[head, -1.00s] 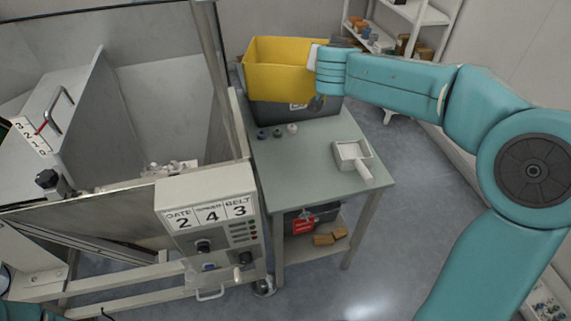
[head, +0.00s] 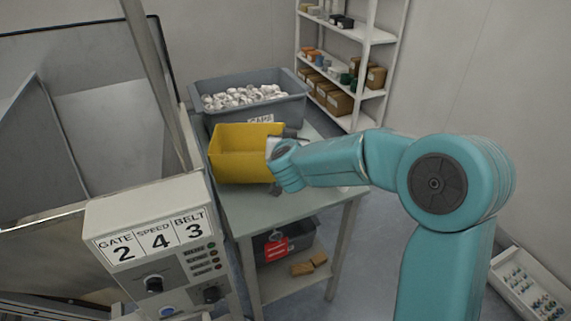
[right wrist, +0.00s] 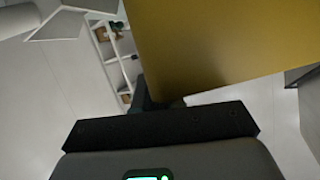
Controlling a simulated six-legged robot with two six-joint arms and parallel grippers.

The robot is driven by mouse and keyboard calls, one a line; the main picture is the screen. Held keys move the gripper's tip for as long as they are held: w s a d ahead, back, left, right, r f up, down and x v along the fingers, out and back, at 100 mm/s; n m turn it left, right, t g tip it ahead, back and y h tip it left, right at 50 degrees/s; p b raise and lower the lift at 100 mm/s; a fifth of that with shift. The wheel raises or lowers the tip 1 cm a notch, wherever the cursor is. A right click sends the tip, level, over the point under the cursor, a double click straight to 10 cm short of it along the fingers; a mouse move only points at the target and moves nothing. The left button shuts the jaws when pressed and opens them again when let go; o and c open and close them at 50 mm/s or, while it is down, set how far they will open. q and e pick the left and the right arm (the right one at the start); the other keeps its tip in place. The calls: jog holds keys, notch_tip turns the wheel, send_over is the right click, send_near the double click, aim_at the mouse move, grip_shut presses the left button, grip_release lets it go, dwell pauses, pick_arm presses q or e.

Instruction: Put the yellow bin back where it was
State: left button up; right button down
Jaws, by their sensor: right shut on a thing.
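The yellow bin (head: 235,165) is in front of the grey bin of white caps, over the table (head: 265,205). I cannot tell whether its base touches the tabletop. My right gripper (head: 277,148) is shut on the bin's right side. In the right wrist view the yellow bin (right wrist: 220,40) fills the upper right as a plain wall, and my right gripper (right wrist: 160,103) meets its lower edge. My left gripper is out of view.
The grey bin (head: 203,93) of white caps stands at the table's back. A control box (head: 150,235) stands at the front left. A lower shelf holds a dark bin with a red tag (head: 276,248). A shelf rack (head: 368,95) stands behind.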

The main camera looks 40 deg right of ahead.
notch_tip(320, 180, down, 5)
jog(key=shift+f+b, duration=0.1)
jog(key=shift+b, duration=0.9)
jog(key=shift+f, duration=0.15)
jog(key=c, duration=1.2)
grip_release()
jog(key=shift+c, duration=0.2)
jog(key=shift+s+a+r, duration=0.2)
jog(key=shift+r, duration=0.1)
jog(key=p+v, duration=0.2)
jog(key=v, duration=0.9)
jog(key=shift+s, duration=0.15)
